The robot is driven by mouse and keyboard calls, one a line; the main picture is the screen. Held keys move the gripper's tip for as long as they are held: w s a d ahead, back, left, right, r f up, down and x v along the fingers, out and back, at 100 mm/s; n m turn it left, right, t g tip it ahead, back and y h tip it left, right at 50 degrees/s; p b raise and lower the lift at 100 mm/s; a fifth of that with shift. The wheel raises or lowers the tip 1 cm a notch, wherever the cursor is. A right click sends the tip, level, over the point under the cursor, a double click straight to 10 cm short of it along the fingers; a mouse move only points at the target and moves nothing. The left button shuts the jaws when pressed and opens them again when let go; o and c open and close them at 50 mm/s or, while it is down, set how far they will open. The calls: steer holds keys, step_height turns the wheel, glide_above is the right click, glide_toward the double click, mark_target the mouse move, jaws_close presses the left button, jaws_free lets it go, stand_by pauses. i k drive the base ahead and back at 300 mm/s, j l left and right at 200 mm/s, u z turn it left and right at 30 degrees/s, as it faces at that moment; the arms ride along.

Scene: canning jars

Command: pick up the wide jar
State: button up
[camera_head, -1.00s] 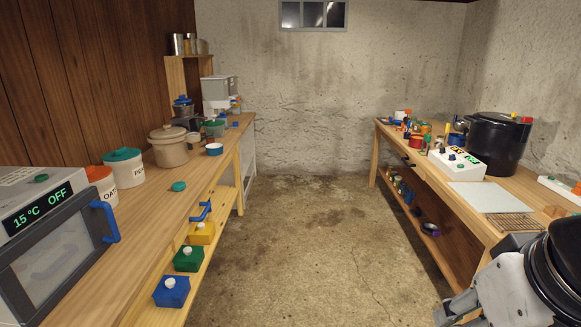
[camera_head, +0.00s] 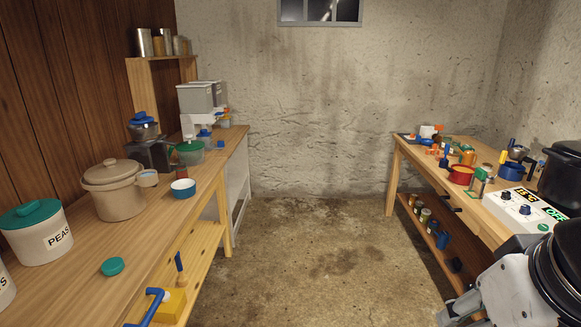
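I cannot tell for sure which thing is the wide jar. On the right bench, a small clear jar with green parts (camera_head: 479,183) stands by a red pot (camera_head: 461,175). My arm fills the lower right corner. The end of my gripper (camera_head: 452,315) shows low at the frame's bottom edge, far from these things and partly cut off. Whether it is open or shut does not show.
The left bench (camera_head: 150,240) also holds a beige lidded crock (camera_head: 114,190), a PEAS canister (camera_head: 38,232) and a loose green lid (camera_head: 112,266). The right bench has a control box (camera_head: 524,209) and a black pot (camera_head: 563,180). The floor (camera_head: 310,250) between is clear.

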mark_target(182, 172)
steer(key=i, duration=1.9)
steer(key=i+u, duration=0.3)
steer(key=i, duration=0.25)
steer(key=i+l+u, duration=0.25)
steer(key=i, duration=0.3)
steer(key=i+j+u, duration=0.15)
steer(key=u, duration=0.25)
steer(key=i+u, duration=0.65)
steer(key=u, duration=0.2)
steer(key=i, duration=0.1)
